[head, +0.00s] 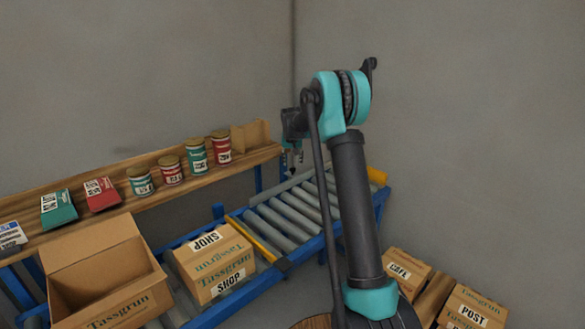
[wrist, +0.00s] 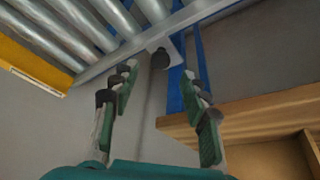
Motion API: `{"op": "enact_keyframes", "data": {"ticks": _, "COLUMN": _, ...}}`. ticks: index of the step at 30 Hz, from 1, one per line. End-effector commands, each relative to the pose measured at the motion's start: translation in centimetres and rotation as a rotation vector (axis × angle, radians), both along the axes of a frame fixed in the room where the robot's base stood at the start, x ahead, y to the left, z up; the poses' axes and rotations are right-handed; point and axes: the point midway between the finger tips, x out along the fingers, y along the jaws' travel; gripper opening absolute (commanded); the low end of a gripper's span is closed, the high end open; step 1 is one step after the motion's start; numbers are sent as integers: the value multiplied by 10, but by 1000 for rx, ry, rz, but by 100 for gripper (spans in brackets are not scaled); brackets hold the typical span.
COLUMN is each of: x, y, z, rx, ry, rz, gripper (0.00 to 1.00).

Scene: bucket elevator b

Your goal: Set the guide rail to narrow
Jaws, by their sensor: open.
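The guide rail appears to be the pale grey bar (head: 283,184) along the back edge of the roller conveyor. In the wrist view the bar (wrist: 112,61) runs diagonally beside the rollers, with a dark round knob (wrist: 160,59) on a bracket at its side. My gripper (wrist: 159,76) is open and empty. The knob shows in the gap between its fingertips, apparently a little beyond them; I cannot tell whether they touch it. In the head view my gripper (head: 291,158) hangs above the back edge of the conveyor, small and partly hidden by my arm.
A wooden shelf (head: 255,155) with several tins stands close behind, and its edge (wrist: 230,118) lies right of my fingers. Conveyor rollers (head: 283,220) are empty. A yellow bar (head: 256,238) crosses them. A closed SHOP box (head: 213,263) and an open box (head: 100,278) stand left.

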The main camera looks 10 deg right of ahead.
Motion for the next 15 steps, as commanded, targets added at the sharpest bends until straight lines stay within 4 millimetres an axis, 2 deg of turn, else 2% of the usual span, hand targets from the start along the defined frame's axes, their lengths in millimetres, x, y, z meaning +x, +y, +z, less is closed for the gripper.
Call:
{"op": "enact_keyframes", "data": {"ticks": 3, "x": 8, "y": -1, "z": -19, "rx": 0, "ry": 0, "rz": 0, "gripper": 46}}
{"op": "enact_keyframes", "data": {"ticks": 6, "x": 12, "y": -2, "z": -29, "rx": 0, "ry": 0, "rz": 0, "gripper": 46}}
{"op": "enact_keyframes", "data": {"ticks": 15, "x": 17, "y": -3, "z": -41, "rx": 0, "ry": 0, "rz": 0, "gripper": 46}}
